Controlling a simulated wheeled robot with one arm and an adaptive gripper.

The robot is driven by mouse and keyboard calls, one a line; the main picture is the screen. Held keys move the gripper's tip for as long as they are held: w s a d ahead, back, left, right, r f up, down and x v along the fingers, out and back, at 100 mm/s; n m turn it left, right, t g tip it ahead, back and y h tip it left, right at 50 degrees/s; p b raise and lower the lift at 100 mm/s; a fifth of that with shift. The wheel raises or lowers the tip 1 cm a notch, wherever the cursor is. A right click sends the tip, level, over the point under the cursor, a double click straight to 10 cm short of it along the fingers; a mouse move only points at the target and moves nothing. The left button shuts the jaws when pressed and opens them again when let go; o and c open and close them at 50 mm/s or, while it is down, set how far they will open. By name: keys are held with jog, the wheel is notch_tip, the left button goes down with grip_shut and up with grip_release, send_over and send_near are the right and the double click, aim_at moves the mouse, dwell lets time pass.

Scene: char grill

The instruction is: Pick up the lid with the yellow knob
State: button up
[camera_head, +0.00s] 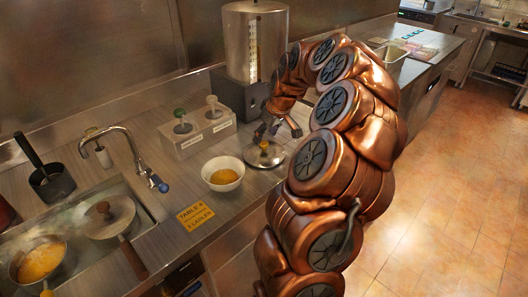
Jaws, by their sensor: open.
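The lid (272,159) is a round metal disc lying on the counter, with a small yellow knob (263,146) standing up at its middle. My gripper (277,134) is open and points down just above the lid. Its fingers are spread, one to the left of the knob and one to the right and higher. The fingers look close to the knob, but I cannot tell whether they touch it. My copper-coloured arm arches in from the right and hides part of the counter behind the lid.
A white bowl (223,174) of yellow food stands left of the lid. Behind are a holder (198,130) with green- and white-knobbed items and a tall dispenser (254,45). A tap (128,143), sink and pan (40,262) lie left. A yellow sign (195,216) marks the front edge.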

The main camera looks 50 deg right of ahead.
aim_at(264, 143)
jog(key=shift+s+d+p+x, duration=0.15)
jog(key=shift+p+x, duration=0.5)
jog(key=shift+x, duration=0.65)
jog(key=shift+s+d+p+x, duration=0.1)
jog(key=shift+p+x, duration=0.55)
jog(key=shift+x, duration=0.65)
jog(key=shift+f, duration=0.1)
jog(key=shift+c, duration=0.3)
grip_shut()
